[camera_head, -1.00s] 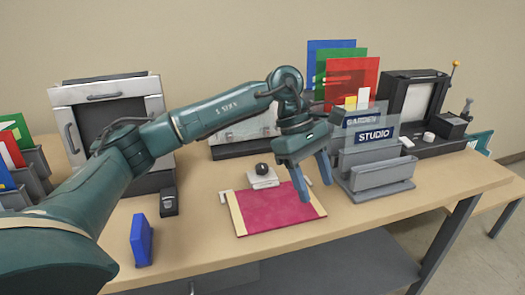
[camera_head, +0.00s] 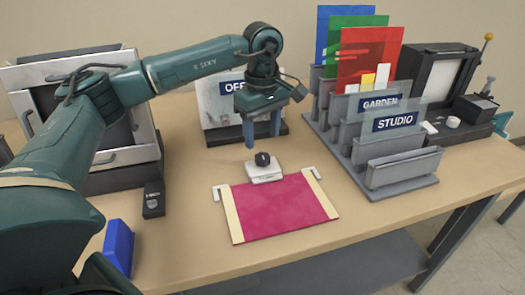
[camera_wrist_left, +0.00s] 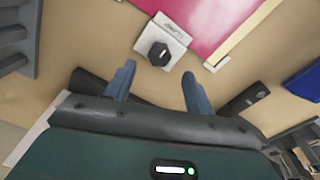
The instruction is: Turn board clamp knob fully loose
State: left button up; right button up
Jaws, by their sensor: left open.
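The board clamp knob (camera_head: 262,159) is a small black knob on a white block. The block (camera_head: 264,174) sits at the back edge of a magenta board (camera_head: 285,207) with pale side strips. In the left wrist view the knob (camera_wrist_left: 159,54) lies beyond my fingertips, between their lines, with a light mark on its top. My left gripper (camera_head: 262,133) points down above and just behind the knob, open and empty, apart from it. It also shows in the left wrist view (camera_wrist_left: 157,82). My right gripper is not in view.
A grey rack (camera_head: 400,181) with STUDIO and GARDEN signs stands right of the board. A panel stand (camera_head: 215,103) is behind my gripper. A small black device (camera_head: 154,199) and a blue block (camera_head: 119,246) are at left. Table in front of the board is clear.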

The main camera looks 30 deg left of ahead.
aim_at(262, 156)
pick_arm(q)
notch_tip(262, 156, down, 6)
jog(key=shift+r, duration=0.15)
jog(key=shift+c, duration=0.3)
jog(key=c, duration=0.9)
